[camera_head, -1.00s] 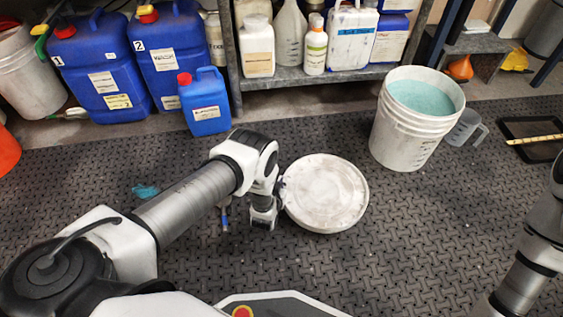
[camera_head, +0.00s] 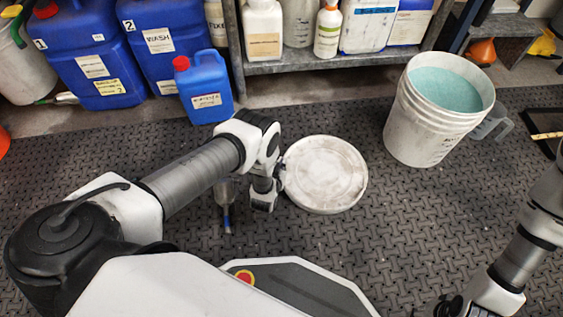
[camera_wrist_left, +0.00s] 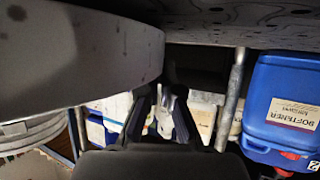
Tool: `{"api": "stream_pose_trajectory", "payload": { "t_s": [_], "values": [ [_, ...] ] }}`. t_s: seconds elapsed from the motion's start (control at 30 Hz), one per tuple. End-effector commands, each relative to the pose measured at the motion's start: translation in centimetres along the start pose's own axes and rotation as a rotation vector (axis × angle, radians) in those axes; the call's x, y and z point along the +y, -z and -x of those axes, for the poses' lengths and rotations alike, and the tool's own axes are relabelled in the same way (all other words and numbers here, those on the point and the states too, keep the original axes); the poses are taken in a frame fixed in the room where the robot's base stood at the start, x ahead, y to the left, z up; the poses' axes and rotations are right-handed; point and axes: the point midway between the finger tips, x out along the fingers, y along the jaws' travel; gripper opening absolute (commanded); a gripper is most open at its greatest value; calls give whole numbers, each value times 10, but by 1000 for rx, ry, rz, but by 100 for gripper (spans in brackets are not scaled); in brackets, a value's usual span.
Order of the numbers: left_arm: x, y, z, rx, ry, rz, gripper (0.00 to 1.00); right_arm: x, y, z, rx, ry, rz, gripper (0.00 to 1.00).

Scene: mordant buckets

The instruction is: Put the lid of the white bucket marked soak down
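The round white lid (camera_head: 325,174), stained on top, is level at the fingers of my left gripper (camera_head: 278,180). The gripper is shut on its left edge and holds it over the dark mat. In the left wrist view the lid (camera_wrist_left: 90,50) fills the upper left, close to the fingers (camera_wrist_left: 162,110); the exact contact is hidden. The white bucket (camera_head: 425,130) stands upright and uncovered to the right of the lid, with teal contents; its marking is unreadable here. My right gripper (camera_head: 449,306) is at the bottom edge, partly cut off, and its fingers are unclear.
Blue canisters (camera_head: 84,60) and a smaller blue jug (camera_head: 204,88) stand at the back left. A metal shelf (camera_head: 330,64) with bottles runs along the back. A clear jug (camera_head: 493,122) is beside the bucket. Bare mat (camera_head: 350,240) lies in front of the lid.

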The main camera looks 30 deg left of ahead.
Motion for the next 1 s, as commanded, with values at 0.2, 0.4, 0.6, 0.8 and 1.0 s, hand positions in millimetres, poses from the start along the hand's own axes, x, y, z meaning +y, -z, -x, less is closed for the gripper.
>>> {"api": "stream_pose_trajectory", "payload": {
  "t_s": [0.2,0.4,0.6,0.8,1.0],
  "values": [
    [0,-7,-4,1,0,1,0,0,0,-8,1,0,-2,40],
    [0,-9,-4,1,0,0,20,0,1,-9,1,0,-2,40],
    [-1,-10,-5,1,0,0,31,0,1,-10,2,0,-2,40],
    [-1,-4,-2,2,1,0,31,0,0,-4,1,0,-1,40],
    [0,8,32,-4,0,-1,31,0,-1,25,-2,0,3,40]
  ]
}}
